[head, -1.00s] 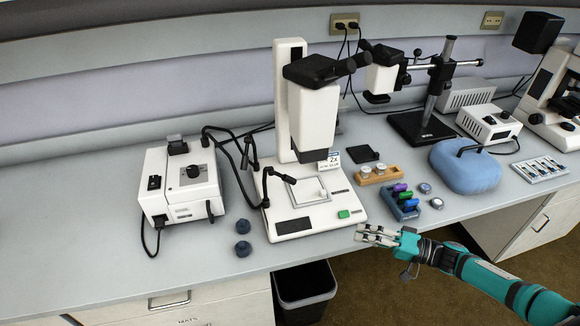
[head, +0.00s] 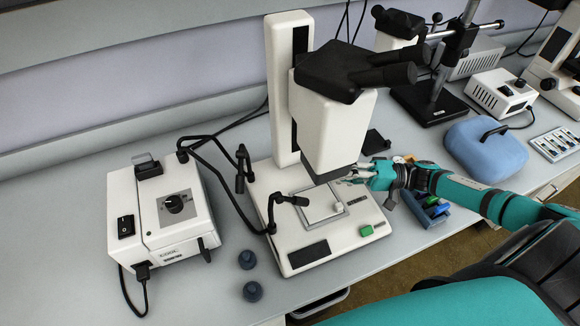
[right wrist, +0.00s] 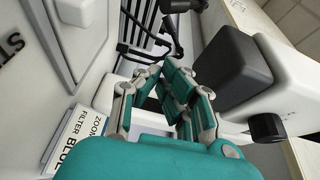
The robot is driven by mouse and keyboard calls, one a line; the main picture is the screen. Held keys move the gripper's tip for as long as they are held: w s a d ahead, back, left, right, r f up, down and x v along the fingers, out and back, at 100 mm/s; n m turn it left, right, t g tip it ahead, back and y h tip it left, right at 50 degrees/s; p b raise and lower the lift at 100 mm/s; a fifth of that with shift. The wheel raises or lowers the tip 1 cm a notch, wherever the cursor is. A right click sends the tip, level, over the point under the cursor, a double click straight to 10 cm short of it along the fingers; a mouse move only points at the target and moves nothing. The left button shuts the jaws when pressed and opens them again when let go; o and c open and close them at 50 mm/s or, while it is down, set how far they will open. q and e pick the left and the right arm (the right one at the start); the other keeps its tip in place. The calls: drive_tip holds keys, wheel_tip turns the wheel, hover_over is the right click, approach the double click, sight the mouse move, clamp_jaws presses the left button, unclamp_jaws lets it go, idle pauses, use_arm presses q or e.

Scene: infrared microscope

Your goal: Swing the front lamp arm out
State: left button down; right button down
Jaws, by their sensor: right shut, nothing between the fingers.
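The front lamp arm (head: 272,218) is black and thin, with its lamp head (head: 291,200) bent over the left side of the white microscope base (head: 300,262). A second black lamp arm (head: 242,170) stands behind and to its left. Black arms also show at the top of the right wrist view (right wrist: 150,38); I cannot tell which is which there. My right gripper (head: 350,178) is beside the lower microscope head, right of the lamp head and apart from it. Its fingers (right wrist: 180,78) are closed together and empty. My left gripper is out of view.
The microscope head (head: 335,120) overhangs the base close to my right gripper. The white lamp box (head: 165,215) stands at left, with two dark knobs (head: 249,275) on the bench. A blue rack (head: 428,208) lies under my right forearm. Bench at far left is clear.

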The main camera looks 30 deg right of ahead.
drive_tip(key=shift+w, duration=0.2)
drive_tip(key=shift+w+a+r, duration=0.1)
drive_tip(key=shift+a+r, duration=0.05)
drive_tip(key=shift+a, duration=0.1)
drive_tip(key=p+x, duration=0.2)
drive_tip(key=x, duration=0.7)
drive_tip(key=shift+r, duration=0.1)
drive_tip(key=s+p, duration=0.2)
drive_tip(key=s, duration=0.1)
drive_tip(key=shift+a, duration=0.4)
drive_tip(key=shift+s, duration=0.5)
drive_tip(key=shift+f, duration=0.25)
drive_tip(key=shift+s+m+t+h+p, duration=0.35)
drive_tip(key=shift+t+p, duration=0.25)
drive_tip(key=shift+p, duration=0.2)
drive_tip(key=shift+r, duration=0.1)
